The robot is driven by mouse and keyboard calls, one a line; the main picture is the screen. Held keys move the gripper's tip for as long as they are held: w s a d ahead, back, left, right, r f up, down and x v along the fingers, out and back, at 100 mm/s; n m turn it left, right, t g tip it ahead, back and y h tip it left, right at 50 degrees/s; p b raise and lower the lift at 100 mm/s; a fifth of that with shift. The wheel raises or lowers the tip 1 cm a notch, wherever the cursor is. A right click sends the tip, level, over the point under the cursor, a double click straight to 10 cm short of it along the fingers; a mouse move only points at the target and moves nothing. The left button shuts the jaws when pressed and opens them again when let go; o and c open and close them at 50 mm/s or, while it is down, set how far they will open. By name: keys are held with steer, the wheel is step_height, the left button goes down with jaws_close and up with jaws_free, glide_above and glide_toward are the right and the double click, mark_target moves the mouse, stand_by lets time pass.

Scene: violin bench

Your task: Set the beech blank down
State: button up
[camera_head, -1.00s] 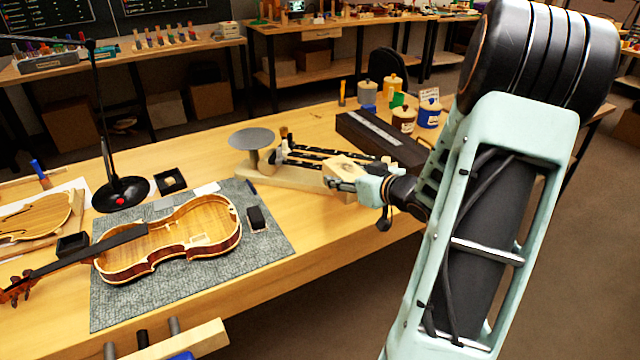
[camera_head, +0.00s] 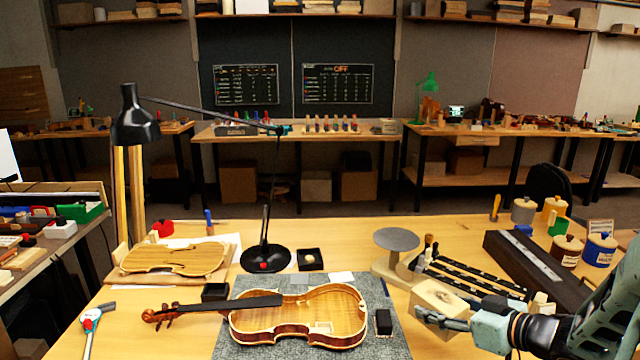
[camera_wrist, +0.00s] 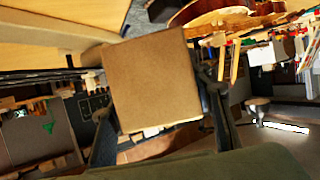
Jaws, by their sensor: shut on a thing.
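My gripper (camera_head: 440,319) is shut on the beech blank (camera_head: 438,299), a pale wooden block with a darker mark on its upper face. The blank is in front of the beam balance, at the right of the bench in the head view. The balance has a round grey pan (camera_head: 396,239) and dark beams. I cannot tell the height of the blank above the bench or balance. In the wrist view the blank (camera_wrist: 152,82) fills the middle, with a dark finger on each side.
An open violin body (camera_head: 338,305) lies on a grey mat (camera_head: 232,341) to the left. A small black block (camera_head: 383,322) is at the mat's right side. A long dark box (camera_head: 520,262) and lidded jars (camera_head: 567,250) stand right. A black lamp base (camera_head: 265,259) stands behind the violin.

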steer(key=s+a+n+g+y, duration=0.4)
steer(key=a+n, duration=0.1)
steer(key=a, duration=0.8)
step_height(320, 180, up, 8)
steer(key=p, duration=1.5)
step_height(320, 180, down, 6)
steer(key=s, duration=0.1)
steer(key=shift+d+t, duration=0.3)
steer(key=shift+d, duration=0.05)
